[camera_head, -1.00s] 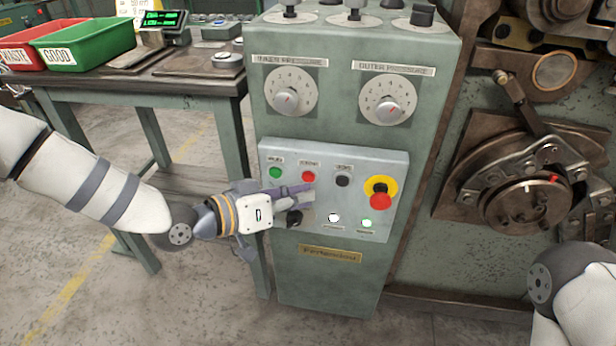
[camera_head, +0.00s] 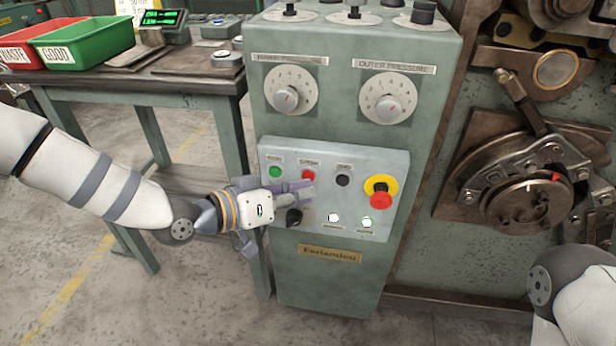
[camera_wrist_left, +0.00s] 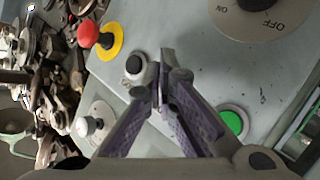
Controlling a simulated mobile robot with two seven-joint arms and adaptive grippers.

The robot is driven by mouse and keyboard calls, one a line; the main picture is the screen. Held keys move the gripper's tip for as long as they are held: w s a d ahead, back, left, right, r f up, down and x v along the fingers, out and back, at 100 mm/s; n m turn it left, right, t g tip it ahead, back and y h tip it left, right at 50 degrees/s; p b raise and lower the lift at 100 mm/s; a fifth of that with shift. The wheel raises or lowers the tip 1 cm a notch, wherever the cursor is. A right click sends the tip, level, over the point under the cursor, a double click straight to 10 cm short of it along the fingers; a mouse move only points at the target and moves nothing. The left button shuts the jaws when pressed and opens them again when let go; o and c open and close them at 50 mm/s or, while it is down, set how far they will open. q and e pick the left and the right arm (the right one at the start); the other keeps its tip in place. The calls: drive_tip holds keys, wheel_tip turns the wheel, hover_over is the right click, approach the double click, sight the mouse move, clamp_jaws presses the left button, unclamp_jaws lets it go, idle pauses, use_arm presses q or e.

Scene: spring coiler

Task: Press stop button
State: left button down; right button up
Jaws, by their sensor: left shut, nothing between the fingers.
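A small red button (camera_head: 308,175) sits in the top row of the grey control panel (camera_head: 397,165), between a green button (camera_head: 274,172) and a black button (camera_head: 342,180). Their labels are too blurred to read surely. My left gripper (camera_head: 306,190) is shut and empty, its fingertips just below the red button; I cannot tell whether they touch the panel. In the left wrist view the closed fingers (camera_wrist_left: 162,78) lie between the black button (camera_wrist_left: 133,66) and the green button (camera_wrist_left: 232,122), and hide the red button. My right gripper is out of view.
A red mushroom button (camera_head: 381,197) on a yellow base is at the panel's right. A table (camera_head: 120,85) with red and green bins stands left; machinery (camera_head: 525,200) stands right.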

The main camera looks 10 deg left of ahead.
use_arm(q)
drive_tip(key=shift+w, duration=0.4)
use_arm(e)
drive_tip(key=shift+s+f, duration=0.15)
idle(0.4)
use_arm(q)
drive_tip(key=shift+s, duration=0.1)
drive_tip(key=shift+s+p, duration=0.3)
drive_tip(key=shift+s, duration=0.4)
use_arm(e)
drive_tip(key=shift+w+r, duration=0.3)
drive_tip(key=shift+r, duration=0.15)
use_arm(q)
drive_tip(key=shift+s, duration=0.1)
drive_tip(key=s+p, duration=0.2)
drive_tip(key=s, duration=0.3)
drive_tip(key=shift+a, duration=0.1)
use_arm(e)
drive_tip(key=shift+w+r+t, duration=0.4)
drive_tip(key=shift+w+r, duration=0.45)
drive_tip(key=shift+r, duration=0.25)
